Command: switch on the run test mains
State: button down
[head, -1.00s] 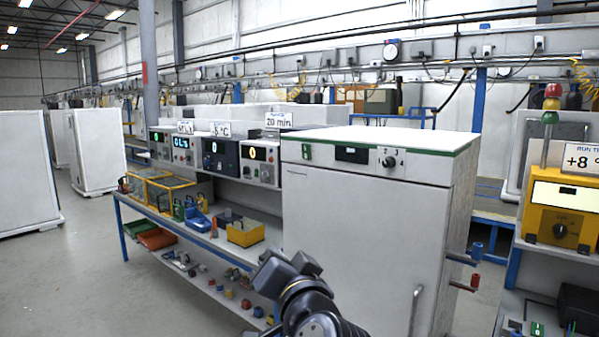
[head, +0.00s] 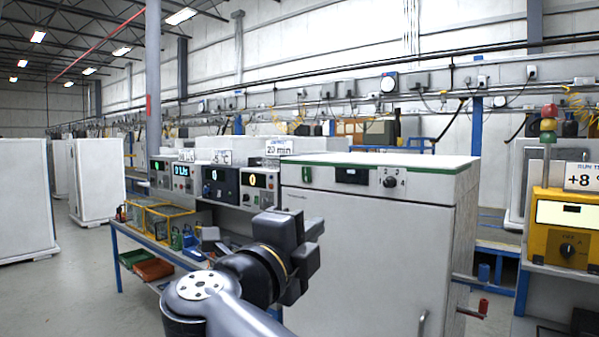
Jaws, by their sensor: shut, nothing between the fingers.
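A yellow unit (head: 563,232) stands at the right edge under a cut-off sign starting "RUN T" and "+8". It has a pale lit display (head: 562,213) and a black rotary knob (head: 567,249); I cannot read the knob's setting. A stack light (head: 549,124) with red, amber and green parts rises behind it. My gripper (head: 312,232) is shut and empty, in front of the white cabinet and well left of the yellow unit. The fingertips are hard to make out against the dark wrist. No part I can see is labelled mains.
The white cabinet (head: 375,255) has a green switch (head: 307,175), a dark display and a numbered dial (head: 390,182). Left of it, a bench (head: 150,248) bears instruments with lit displays and a yellow-framed box (head: 160,220). Open floor (head: 70,285) lies at the left.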

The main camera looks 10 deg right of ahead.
aim_at(306, 176)
jog(key=i+j, duration=0.15)
jog(key=i, duration=0.35)
jog(key=i+j+z, duration=0.15)
jog(key=i, duration=0.4)
jog(key=i+j, duration=0.25)
jog(key=i, duration=0.25)
jog(key=i+j+z, duration=0.15)
jog(key=i, duration=0.35)
